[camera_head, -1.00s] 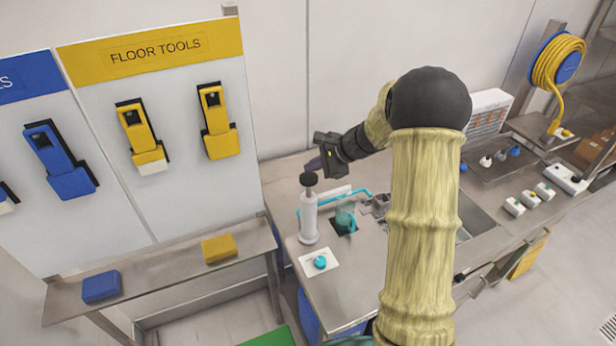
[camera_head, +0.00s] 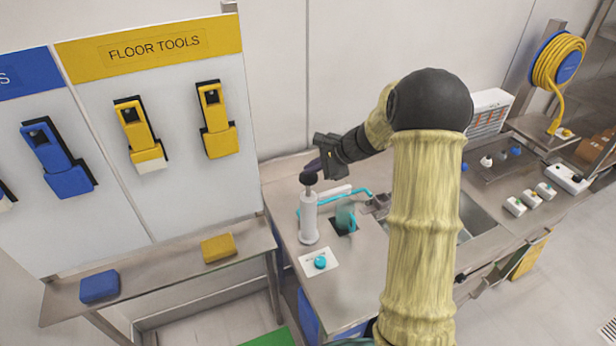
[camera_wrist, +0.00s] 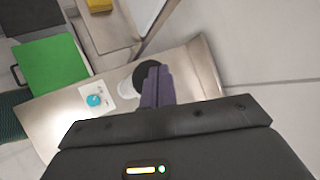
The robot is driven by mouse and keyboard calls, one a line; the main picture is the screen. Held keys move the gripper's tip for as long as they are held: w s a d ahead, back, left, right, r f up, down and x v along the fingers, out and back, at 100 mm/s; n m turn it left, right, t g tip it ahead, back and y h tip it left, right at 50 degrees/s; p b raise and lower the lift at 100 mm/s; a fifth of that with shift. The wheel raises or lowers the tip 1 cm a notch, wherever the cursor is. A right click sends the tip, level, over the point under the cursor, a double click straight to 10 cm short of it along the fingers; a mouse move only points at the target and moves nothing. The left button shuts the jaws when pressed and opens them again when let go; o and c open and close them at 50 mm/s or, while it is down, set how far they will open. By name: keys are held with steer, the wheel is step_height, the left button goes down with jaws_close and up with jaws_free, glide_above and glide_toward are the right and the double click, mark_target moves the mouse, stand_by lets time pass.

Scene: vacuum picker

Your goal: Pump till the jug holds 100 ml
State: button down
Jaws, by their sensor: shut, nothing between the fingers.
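The pump (camera_head: 309,220) is a white upright cylinder on the steel counter with a dark round knob (camera_head: 307,179) on top. The jug (camera_head: 345,219), a small teal see-through vessel, stands just right of the pump on a dark square. Its liquid level is too small to read. My gripper (camera_head: 313,166) is shut and empty, its dark purple fingers at the knob's upper right. In the wrist view the fingers (camera_wrist: 157,82) overlap the dark knob (camera_wrist: 146,72), with the white pump body partly hidden. I cannot tell whether they touch the knob.
A white plate with a teal button (camera_head: 320,263) lies in front of the pump. A teal tube (camera_head: 360,191) runs behind the jug. The sink (camera_head: 478,222) is to the right. A shelf with blue and yellow blocks (camera_head: 219,248) stands left, under the tool board.

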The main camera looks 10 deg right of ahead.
mark_target(316, 178)
steer(key=shift+f+b, duration=1.95)
steer(key=shift+f, duration=0.2)
stand_by(2.4)
steer(key=shift+r+p, duration=1.85)
steer(key=shift+r, duration=0.75)
steer(key=shift+r+p, duration=1.85)
steer(key=shift+r, duration=0.7)
steer(key=shift+f, duration=0.1)
